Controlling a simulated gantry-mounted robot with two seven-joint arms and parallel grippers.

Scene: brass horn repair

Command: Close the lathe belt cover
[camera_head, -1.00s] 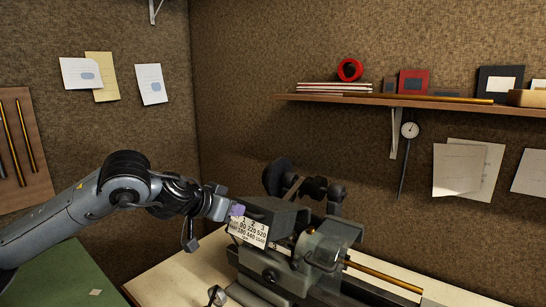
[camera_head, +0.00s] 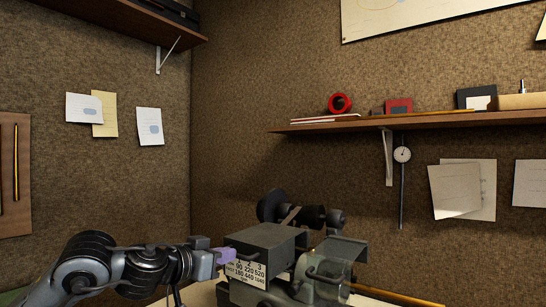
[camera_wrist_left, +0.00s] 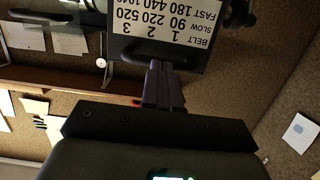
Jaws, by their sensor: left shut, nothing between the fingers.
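The lathe belt cover (camera_head: 268,238) is a dark grey box at the left end of the lathe (camera_head: 325,262), with a white speed label (camera_head: 246,271) on its near face. The cover looks roughly level; I cannot tell whether it is fully seated. My left gripper (camera_head: 230,256) has purple fingers, shut and empty, at the cover's left edge beside the label. In the left wrist view the fingers (camera_wrist_left: 163,85) point at the edge of the cover (camera_wrist_left: 150,52) just by the label; whether they touch is unclear. My right gripper is out of view.
Behind the cover stand dark pulleys (camera_head: 272,206). A brass rod (camera_head: 395,296) extends right from the lathe. A wall shelf (camera_head: 400,123) with a red roll (camera_head: 339,103) is above, and a dial gauge (camera_head: 402,155) hangs below it.

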